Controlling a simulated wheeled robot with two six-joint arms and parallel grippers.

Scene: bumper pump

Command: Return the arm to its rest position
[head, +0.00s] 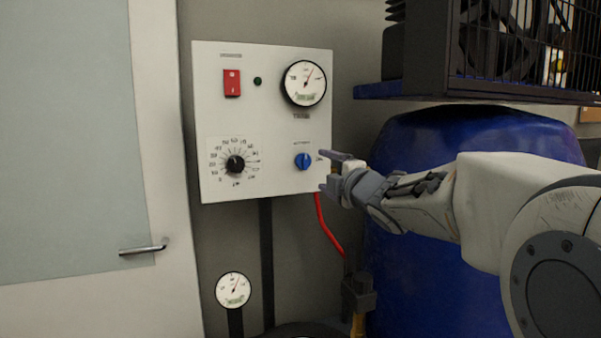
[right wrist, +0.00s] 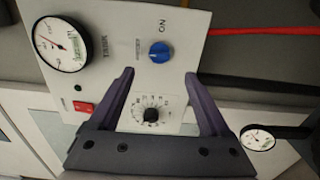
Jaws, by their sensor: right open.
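My right gripper (head: 328,170) is open and empty in the head view, at the lower right of the white control panel (head: 222,123), just right of the blue knob (head: 303,161). I cannot tell its exact distance from the panel. In the right wrist view, the two fingers of the right gripper (right wrist: 160,90) are spread apart. The blue knob (right wrist: 159,52) lies beyond the fingertips with nothing touching it. The black dial knob (right wrist: 151,115) shows between the fingers. My left gripper is not in view.
The panel carries a red switch (head: 232,83) and a round gauge (head: 304,82). A blue barrel (head: 425,290) stands behind my right arm, under a shelf with a black caged fan unit (head: 480,55). A red hose (head: 327,228) hangs below the panel. A door (head: 75,290) is at left.

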